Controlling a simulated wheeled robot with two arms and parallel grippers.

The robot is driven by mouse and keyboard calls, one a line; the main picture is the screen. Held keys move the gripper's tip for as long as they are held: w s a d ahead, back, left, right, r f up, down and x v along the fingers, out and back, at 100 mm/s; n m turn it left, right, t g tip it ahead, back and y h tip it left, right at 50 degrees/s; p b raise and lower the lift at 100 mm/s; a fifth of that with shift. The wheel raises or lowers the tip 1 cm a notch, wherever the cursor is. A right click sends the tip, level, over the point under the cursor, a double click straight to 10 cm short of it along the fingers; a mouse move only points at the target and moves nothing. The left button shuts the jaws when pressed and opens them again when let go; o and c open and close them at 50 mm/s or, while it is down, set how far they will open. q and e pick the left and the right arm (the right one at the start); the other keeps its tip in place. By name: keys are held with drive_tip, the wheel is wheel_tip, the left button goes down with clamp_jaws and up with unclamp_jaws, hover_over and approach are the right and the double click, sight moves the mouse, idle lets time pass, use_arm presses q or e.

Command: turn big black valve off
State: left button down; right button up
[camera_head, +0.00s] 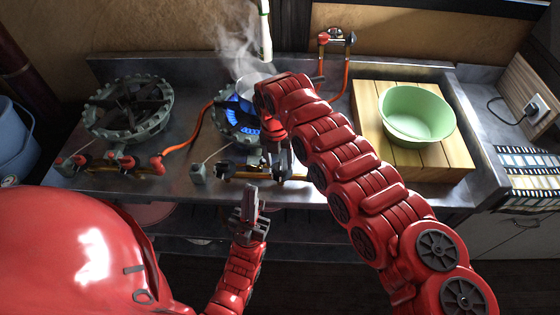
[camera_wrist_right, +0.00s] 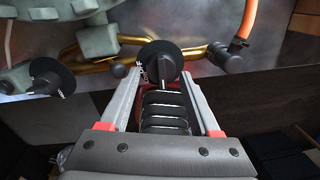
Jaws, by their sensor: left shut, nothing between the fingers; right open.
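A round black valve knob (camera_wrist_right: 160,60) shows in the right wrist view, on the brass pipe of the lit burner. My right gripper (camera_wrist_right: 164,78) is open, with its two fingers on either side of this knob; I cannot tell whether they touch it. In the head view my right gripper (camera_head: 274,160) points down at the front of the lit burner (camera_head: 238,122), and the wrist partly hides the valve there. A second black knob (camera_wrist_right: 52,77) is to the left in the wrist view. My left gripper (camera_head: 249,197) is shut and empty, in front of the counter edge.
Blue flame burns under a steaming pot (camera_head: 250,84). An unlit burner (camera_head: 128,108) with red-handled valves stands at the left. Orange hoses run across the metal counter. A green bowl (camera_head: 418,114) sits on a wooden board (camera_head: 450,160) at the right.

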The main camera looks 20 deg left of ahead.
drive_tip(key=shift+d+f, duration=0.1)
drive_tip(key=shift+f, duration=0.9)
clamp_jaws()
